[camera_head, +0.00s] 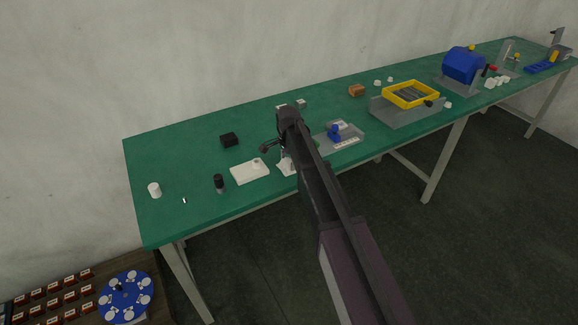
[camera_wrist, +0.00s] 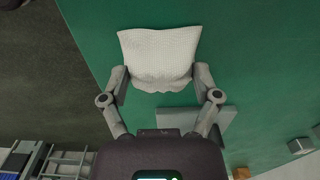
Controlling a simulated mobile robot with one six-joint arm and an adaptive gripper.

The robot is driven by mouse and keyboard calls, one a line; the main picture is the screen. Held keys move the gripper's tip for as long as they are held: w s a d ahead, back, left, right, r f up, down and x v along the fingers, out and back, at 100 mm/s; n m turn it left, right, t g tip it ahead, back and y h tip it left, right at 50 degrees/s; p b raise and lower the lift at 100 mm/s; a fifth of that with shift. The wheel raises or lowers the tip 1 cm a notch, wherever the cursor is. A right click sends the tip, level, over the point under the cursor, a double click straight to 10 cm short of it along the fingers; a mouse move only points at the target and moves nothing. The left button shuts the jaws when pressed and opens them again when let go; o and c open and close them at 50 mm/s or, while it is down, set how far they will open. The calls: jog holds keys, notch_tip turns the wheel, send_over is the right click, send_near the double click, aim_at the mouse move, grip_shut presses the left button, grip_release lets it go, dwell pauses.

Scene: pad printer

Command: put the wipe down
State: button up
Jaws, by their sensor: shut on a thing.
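The wipe (camera_wrist: 160,55) is a white textured cloth. In the wrist view it spreads between and beyond the two fingertips of my gripper (camera_wrist: 160,80), which is shut on it. My gripper (camera_head: 284,150) is mostly hidden by my arm there. I cannot tell whether the wipe touches the table.
A grey fixture with a blue part (camera_head: 334,134) stands close on the right. A black block (camera_head: 229,139) sits behind. The table's left end has free room.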

aim_at(288, 160)
jog(key=shift+f, duration=0.15)
jog(key=o, duration=0.8)
jog(key=shift+r, duration=0.2)
notch_tip(288, 160, up, 12)
jog(key=p, duration=1.2)
jog(key=shift+f, duration=0.1)
dwell(0.7)
jog(key=s+d+n, duration=0.3)
jog(key=s+d, duration=0.4)
jog(key=s, duration=0.1)
jog(key=s+d+n, duration=0.4)
jog(key=s+d, duration=0.4)
jog(key=s, duration=0.1)
jog(key=s+d+n, duration=0.4)
jog(key=s+d, duration=0.4)
jog(key=s, duration=0.1)
jog(key=shift+d, duration=0.2)
